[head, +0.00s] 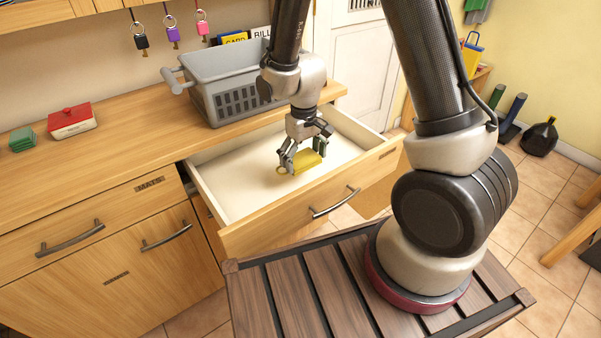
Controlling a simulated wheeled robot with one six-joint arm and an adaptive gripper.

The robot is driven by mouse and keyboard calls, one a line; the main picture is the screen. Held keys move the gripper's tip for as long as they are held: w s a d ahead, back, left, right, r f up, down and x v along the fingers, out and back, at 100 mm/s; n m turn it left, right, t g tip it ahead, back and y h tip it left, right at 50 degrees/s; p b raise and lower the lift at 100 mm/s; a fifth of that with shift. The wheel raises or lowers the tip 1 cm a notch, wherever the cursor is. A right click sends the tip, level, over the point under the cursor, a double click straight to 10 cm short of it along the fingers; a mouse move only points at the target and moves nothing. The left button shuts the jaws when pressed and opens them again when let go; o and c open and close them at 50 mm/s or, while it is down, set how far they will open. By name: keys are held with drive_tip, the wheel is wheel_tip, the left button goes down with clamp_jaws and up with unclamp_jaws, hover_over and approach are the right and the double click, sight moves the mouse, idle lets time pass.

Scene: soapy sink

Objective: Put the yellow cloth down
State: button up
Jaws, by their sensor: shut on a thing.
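My gripper (302,158) points down into the open drawer (228,185) and is shut on the yellow cloth (309,162). The cloth is a small yellow piece between the fingers, sticking out to both sides, partly hidden by them. It is inside the drawer's outline, over the pale bottom. I cannot tell whether it touches the drawer bottom or hangs just above it. No other thing shows in the visible part of the drawer.
A grey basket (228,92) stands on the counter behind the drawer. A red box (72,120) and a green stack (22,139) sit at the counter's left. Keys (141,40) hang on the wall. The drawer's front panel (300,208) stands out from the counter.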

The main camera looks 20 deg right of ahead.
wheel_tip(320, 180, down, 7)
drive_tip(key=shift+r, duration=0.2)
drive_tip(key=shift+f, duration=0.1)
drive_tip(key=o, duration=0.8)
wheel_tip(320, 180, up, 12)
drive_tip(key=shift+r, duration=0.15)
wheel_tip(320, 180, up, 7)
hover_over(303, 182)
drive_tip(key=d, duration=0.3)
drive_tip(key=s+d+r+m+t, duration=0.3)
drive_tip(key=s+d+r, duration=0.6)
drive_tip(key=s+r, duration=0.3)
drive_tip(key=shift+m+t, duration=0.3)
drive_tip(key=shift+t, duration=0.3)
drive_tip(key=s+d+r, duration=0.1)
drive_tip(key=s, duration=0.1)
drive_tip(key=s+d+r, duration=0.1)
drive_tip(key=s+r, duration=0.1)
drive_tip(key=s+d+r, duration=0.1)
drive_tip(key=s+r, duration=0.1)
drive_tip(key=shift+s, duration=0.35)
